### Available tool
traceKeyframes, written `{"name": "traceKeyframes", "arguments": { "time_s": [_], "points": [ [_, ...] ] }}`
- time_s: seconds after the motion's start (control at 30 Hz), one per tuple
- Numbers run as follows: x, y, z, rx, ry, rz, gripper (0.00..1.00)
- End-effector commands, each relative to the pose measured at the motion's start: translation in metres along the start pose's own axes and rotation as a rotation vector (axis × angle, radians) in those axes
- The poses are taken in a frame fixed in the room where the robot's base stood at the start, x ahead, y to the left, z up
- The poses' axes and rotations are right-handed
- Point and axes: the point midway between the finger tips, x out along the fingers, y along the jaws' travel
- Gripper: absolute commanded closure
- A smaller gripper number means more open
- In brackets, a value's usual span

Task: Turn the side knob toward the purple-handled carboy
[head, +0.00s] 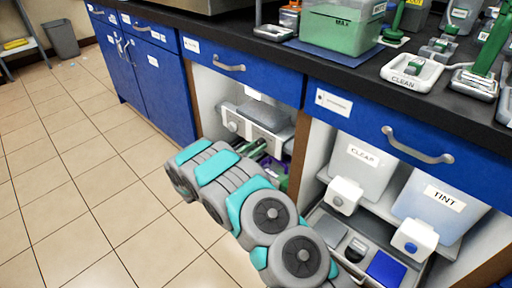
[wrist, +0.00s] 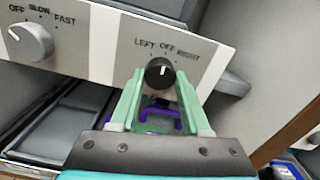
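The black side knob (wrist: 160,73) sits on a pale panel (wrist: 210,62) under the labels LEFT, OFF and RIGHT. Its white mark points up, at about OFF. My gripper (wrist: 160,84) is open, with one green finger at each side of the knob and a small gap visible between fingers and knob. A purple handle (wrist: 160,114) shows below the knob, between the fingers; its carboy body is hidden.
A grey knob (wrist: 29,42) marked OFF, SLOW, FAST is left on the same panel. A grey tray (wrist: 65,125) lies lower left. A wooden cupboard wall (wrist: 290,130) stands right. CLEAR (head: 360,170) and TINT (head: 430,215) tanks fill the right bay.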

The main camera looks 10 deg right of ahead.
Motion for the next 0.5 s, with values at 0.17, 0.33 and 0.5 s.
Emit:
{"name": "traceKeyframes", "arguments": {
  "time_s": [0.17, 0.33, 0.5],
  "points": [
    [-0.0001, 0.0001, 0.0000, 0.000, 0.000, 0.000, 0.75],
    [-0.0001, 0.0001, 0.0000, 0.000, 0.000, 0.000, 0.94],
    [-0.0001, 0.0002, 0.0000, 0.000, 0.000, 0.000, 1.00]
  ]
}}
